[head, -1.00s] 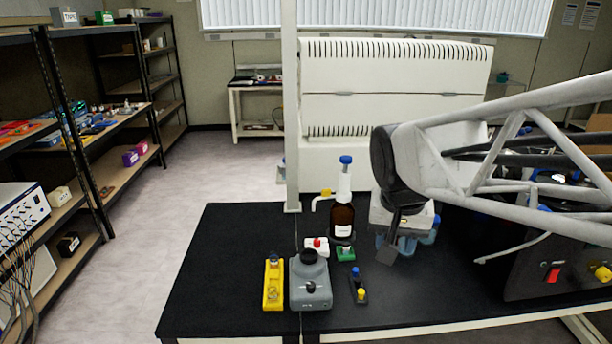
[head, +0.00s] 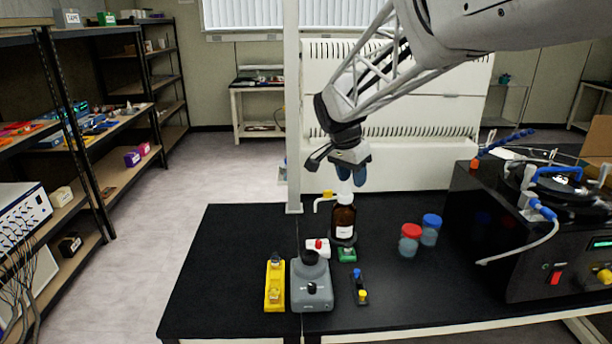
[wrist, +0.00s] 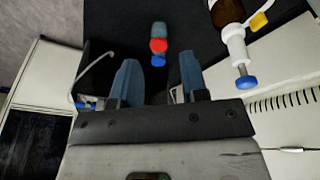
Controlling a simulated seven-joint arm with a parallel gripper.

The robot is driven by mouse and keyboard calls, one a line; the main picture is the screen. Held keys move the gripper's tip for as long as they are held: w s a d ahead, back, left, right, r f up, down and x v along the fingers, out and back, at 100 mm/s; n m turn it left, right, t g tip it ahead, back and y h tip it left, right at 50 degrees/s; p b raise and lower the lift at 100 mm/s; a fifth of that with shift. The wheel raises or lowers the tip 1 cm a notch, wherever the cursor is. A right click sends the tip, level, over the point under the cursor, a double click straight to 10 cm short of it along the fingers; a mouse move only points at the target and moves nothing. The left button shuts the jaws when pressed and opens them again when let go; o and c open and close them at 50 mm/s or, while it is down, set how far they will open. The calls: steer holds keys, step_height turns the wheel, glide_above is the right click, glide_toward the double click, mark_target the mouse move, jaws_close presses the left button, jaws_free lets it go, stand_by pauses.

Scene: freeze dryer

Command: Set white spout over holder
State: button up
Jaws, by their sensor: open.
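The white spout (head: 322,201) with a yellow piece juts left from the white dispenser on a brown bottle (head: 343,222). The bottle stands upright on the black bench. My gripper (head: 353,180) is open and empty, above and seemingly near the bottle's top, where its blue fingers hide the dispenser's top. In the wrist view my gripper (wrist: 159,60) has a gap between its fingers, and the white dispenser (wrist: 236,45) with its blue cap (wrist: 246,82) lies to the right, outside the fingers. I cannot tell for sure which small item is the holder; a white one with a red top (head: 317,246) stands in front.
Red-lidded (head: 409,240) and blue-lidded (head: 431,230) jars stand right, before a black machine (head: 535,260). The bench's left side is clear.

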steer(key=w+a+f+m, duration=0.2)
steer(key=w+f, duration=0.1)
steer(key=w, duration=0.4)
steer(key=w+a+f+m+h, duration=0.1)
steer(key=w+a+f+m, duration=0.1)
steer(key=w, duration=0.5)
steer(key=w+a+f+m, duration=0.2)
steer(key=w+f, duration=0.2)
steer(key=w, duration=0.3)
steer(key=shift+f+h, duration=0.15)
steer(key=shift+h, duration=0.25)
steer(key=shift+f, duration=0.1)
steer(key=shift+x, duration=3.85)
steer(key=shift+s, duration=0.1)
steer(key=shift+c, duration=0.4)
jaws_close()
